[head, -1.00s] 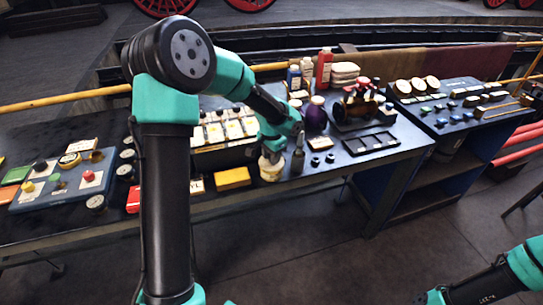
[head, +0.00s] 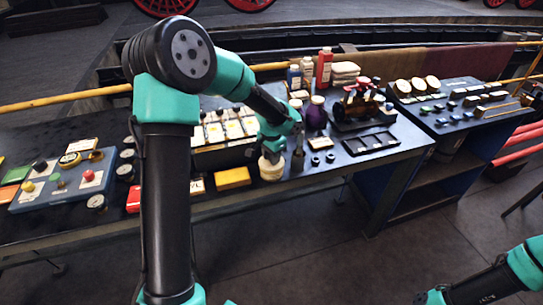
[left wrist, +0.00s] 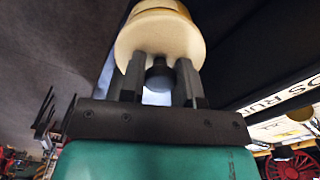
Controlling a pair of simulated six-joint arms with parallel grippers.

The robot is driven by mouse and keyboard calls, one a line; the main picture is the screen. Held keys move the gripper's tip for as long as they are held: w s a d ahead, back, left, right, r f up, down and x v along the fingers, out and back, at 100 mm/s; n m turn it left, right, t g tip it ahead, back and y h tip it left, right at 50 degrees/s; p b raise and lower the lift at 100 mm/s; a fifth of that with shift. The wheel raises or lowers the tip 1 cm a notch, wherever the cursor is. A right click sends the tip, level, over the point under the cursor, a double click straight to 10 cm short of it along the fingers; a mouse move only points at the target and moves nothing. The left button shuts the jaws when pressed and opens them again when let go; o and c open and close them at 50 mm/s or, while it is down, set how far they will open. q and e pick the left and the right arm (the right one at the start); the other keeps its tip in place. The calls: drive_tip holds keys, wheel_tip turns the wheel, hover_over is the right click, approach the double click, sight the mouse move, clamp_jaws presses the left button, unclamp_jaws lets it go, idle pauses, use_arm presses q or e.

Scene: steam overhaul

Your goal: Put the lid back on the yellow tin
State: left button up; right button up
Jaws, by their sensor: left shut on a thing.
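A pale yellow tin (head: 271,173) stands near the front edge of the workbench in the head view. My left gripper (head: 271,155) points down right over it. In the left wrist view my left gripper (left wrist: 158,80) is shut on the dark knob (left wrist: 159,72) of a cream lid (left wrist: 160,38). The tin (left wrist: 160,6) shows just beyond the lid, in line with it. The lid looks at or very close to the tin's top; whether it is fully seated I cannot tell. The fingers partly hide the lid in the head view.
A yellow box (head: 232,178) lies left of the tin. A small dark grey cylinder (head: 298,160) stands close on its right. Part of my right arm shows at lower right.

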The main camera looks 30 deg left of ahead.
idle(0.8)
use_arm(q)
drive_tip(key=o, duration=1)
drive_tip(key=shift+o, duration=0.4)
drive_tip(key=o, duration=0.4)
drive_tip(key=shift+r, duration=3.45)
clamp_jaws()
